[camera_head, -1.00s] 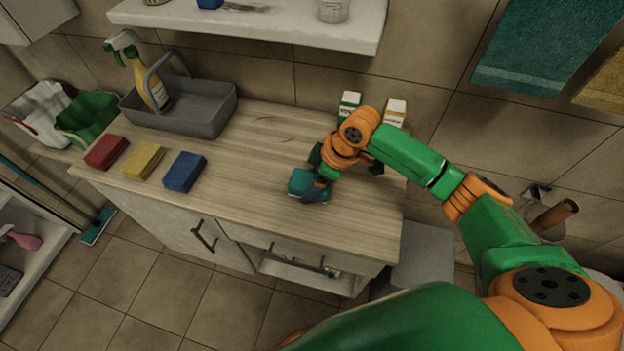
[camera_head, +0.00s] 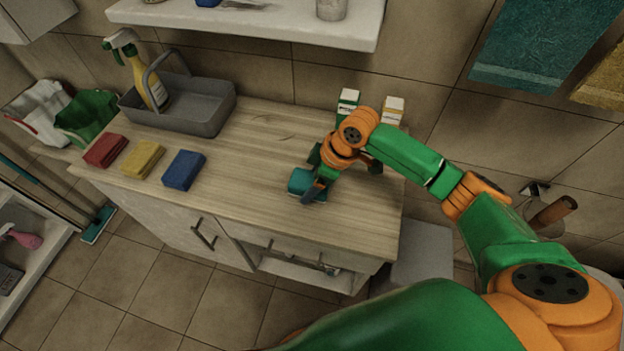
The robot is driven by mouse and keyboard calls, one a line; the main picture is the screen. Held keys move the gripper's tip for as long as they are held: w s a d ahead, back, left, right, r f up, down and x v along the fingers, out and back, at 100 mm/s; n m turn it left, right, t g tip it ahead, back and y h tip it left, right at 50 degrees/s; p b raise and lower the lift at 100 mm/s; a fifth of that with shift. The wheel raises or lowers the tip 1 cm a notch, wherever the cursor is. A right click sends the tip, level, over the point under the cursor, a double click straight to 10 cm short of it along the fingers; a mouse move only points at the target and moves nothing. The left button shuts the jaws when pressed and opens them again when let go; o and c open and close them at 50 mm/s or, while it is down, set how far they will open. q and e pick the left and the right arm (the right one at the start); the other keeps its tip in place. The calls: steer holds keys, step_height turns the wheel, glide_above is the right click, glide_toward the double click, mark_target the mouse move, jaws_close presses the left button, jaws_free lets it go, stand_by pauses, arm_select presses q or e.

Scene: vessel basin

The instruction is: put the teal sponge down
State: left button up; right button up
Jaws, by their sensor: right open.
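The teal sponge (camera_head: 302,181) lies on the wooden countertop (camera_head: 255,170), in the right half of the cabinet top. My right gripper (camera_head: 314,187) is at the sponge, with its dark fingers around it and open. The near finger covers part of the sponge's right side. My left gripper is not in view.
Red (camera_head: 105,150), yellow (camera_head: 143,159) and blue (camera_head: 183,170) sponges lie in a row at the left. A grey caddy (camera_head: 185,108) with a spray bottle (camera_head: 147,78) stands behind them. Two small cartons (camera_head: 347,102) stand behind my right wrist. The counter between blue and teal sponges is clear.

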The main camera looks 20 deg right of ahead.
steer(key=v, duration=1.2)
steer(key=shift+w, duration=0.2)
steer(key=shift+s, duration=0.1)
